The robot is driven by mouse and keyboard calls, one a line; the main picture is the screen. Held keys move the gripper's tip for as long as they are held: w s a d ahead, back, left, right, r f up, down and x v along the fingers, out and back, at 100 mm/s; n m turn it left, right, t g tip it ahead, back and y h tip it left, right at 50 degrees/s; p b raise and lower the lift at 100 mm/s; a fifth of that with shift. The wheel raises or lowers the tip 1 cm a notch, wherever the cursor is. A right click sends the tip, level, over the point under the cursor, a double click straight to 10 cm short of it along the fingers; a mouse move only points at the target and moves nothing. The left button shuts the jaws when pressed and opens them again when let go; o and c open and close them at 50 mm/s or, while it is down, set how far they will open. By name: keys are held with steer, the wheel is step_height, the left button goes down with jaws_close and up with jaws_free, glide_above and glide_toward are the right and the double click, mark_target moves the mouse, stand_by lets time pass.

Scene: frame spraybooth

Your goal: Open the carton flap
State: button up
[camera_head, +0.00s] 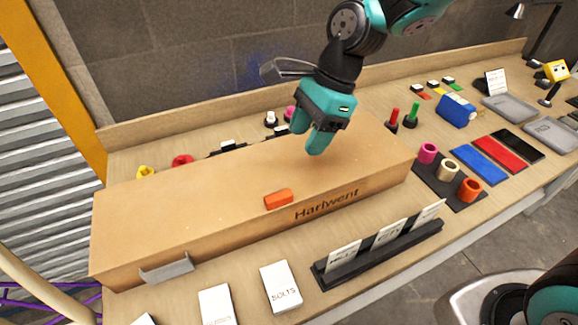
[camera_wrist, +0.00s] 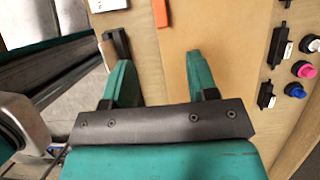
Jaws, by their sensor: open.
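The carton (camera_head: 240,180) is a long, low brown box on the workbench with "Hariwent" printed on its front. Its top looks flat and closed. An orange tab (camera_head: 278,199) sits at the front edge of the top, near the middle. In the wrist view, the brown carton top (camera_wrist: 225,50) lies beneath my fingers, and the orange tab (camera_wrist: 160,12) shows at the upper edge. My gripper (camera_head: 316,145) is over the right part of the carton, behind and to the right of the tab. Its teal fingers (camera_wrist: 160,78) are apart with nothing between them.
A black card rack (camera_head: 380,250) and white cards (camera_head: 281,287) lie in front of the carton. A grey bracket (camera_head: 167,269) is at its front left. Coloured rings (camera_head: 448,169), red and green pegs (camera_head: 411,116) and a blue item (camera_head: 457,110) stand to the right.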

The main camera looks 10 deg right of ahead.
mark_target(280, 196)
steer(key=p+x, duration=0.2)
steer(key=x, duration=1.3)
steer(key=shift+s+d, duration=0.1)
